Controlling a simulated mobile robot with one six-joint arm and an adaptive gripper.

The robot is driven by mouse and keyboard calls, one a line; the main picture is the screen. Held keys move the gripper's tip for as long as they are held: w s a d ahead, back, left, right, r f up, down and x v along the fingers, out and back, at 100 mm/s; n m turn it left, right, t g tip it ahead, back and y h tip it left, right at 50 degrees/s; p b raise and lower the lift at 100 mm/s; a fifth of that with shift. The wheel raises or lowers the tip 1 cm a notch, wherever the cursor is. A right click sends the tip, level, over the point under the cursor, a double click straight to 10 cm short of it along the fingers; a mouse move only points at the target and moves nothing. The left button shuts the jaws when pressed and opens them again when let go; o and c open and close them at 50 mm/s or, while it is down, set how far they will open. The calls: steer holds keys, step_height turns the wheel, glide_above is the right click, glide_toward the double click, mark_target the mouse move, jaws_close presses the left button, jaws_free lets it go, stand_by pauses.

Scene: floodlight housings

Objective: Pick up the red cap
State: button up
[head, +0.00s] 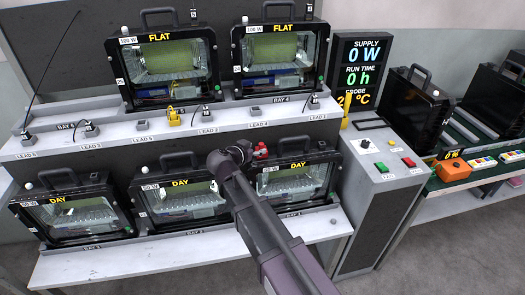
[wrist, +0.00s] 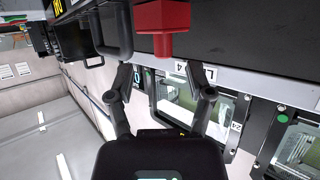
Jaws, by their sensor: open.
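The red cap (wrist: 162,28) is at the top middle of the wrist view, a blocky red piece with a narrower stub below it. It is against a dark surface, ahead of my fingertips and roughly in line with the gap between them. In the head view the red cap (head: 261,150) is a small red shape just right of my gripper (head: 238,154). My gripper, also in the wrist view (wrist: 160,72), is open with nothing between its fingers. My arm hides part of the lower units in the head view.
Floodlight housings marked FLAT (head: 277,52) stand on the upper shelf, and DAY housings (head: 82,212) below. Leads with plugs, one yellow (head: 174,117), lie along the white ledge (head: 130,140). A control pedestal (head: 372,190) stands right of my arm. Grey floor is open at the front.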

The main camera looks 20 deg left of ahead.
mark_target(260, 147)
steer(key=b+x, duration=0.2)
steer(key=x, duration=0.2)
steer(key=shift+w+a+f, duration=0.1)
steer(key=shift+a+f, duration=0.05)
steer(key=shift+f, duration=0.1)
steer(key=shift+w+f, duration=0.15)
steer(key=shift+w, duration=0.3)
steer(key=shift+s, duration=0.1)
jaws_close()
